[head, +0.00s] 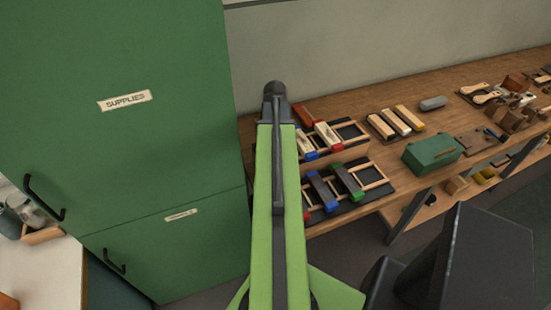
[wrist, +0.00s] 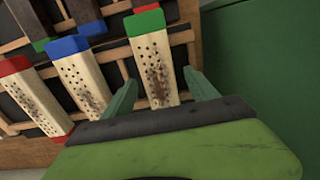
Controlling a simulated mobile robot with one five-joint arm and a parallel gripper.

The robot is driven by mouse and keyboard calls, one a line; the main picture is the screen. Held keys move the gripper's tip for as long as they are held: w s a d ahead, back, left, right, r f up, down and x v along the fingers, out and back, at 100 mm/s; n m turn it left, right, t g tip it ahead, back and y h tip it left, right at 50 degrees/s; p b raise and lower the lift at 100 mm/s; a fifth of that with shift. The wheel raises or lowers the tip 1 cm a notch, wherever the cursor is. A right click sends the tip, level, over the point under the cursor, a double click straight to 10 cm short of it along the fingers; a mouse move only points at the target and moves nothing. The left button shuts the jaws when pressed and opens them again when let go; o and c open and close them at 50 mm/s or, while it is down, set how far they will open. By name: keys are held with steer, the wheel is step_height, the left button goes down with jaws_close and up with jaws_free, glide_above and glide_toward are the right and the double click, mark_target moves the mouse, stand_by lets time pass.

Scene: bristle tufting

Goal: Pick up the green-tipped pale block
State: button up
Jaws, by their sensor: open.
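The green-tipped pale block (wrist: 152,62) lies in a wooden rack in the wrist view. Its green end points up in the picture, and its pale face has dark holes and a brown smudge. My gripper (wrist: 160,76) is open, with one green finger on each side of this block. The fingers stand apart from its sides; I cannot tell how deep they reach. The block's near end is hidden behind my gripper's body. In the head view my arm covers the place where the block would show, and my gripper is hidden there.
A blue-tipped pale block (wrist: 80,80) and a red-tipped pale block (wrist: 32,98) lie left of it in the rack. Dark blocks sit in the front rack (head: 372,174). A green box (head: 432,152) stands on the bench. A green cabinet (head: 120,60) rises close on the left.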

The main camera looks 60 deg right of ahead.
jaws_close()
stand_by(0.4)
steer(key=shift+r, duration=0.1)
steer(key=r+p, duration=0.1)
steer(key=p, duration=0.1)
steer(key=r+p, duration=0.1)
steer(key=r, duration=0.1)
steer(key=r+p, duration=0.2)
steer(key=shift+s+d+r+p, duration=0.1)
steer(key=shift+s+d+p, duration=0.15)
steer(key=shift+d+p, duration=0.1)
steer(key=s+d+r+p, duration=0.5)
steer(key=s+d, duration=0.2)
steer(key=d, duration=0.1)
steer(key=shift+r, duration=0.25)
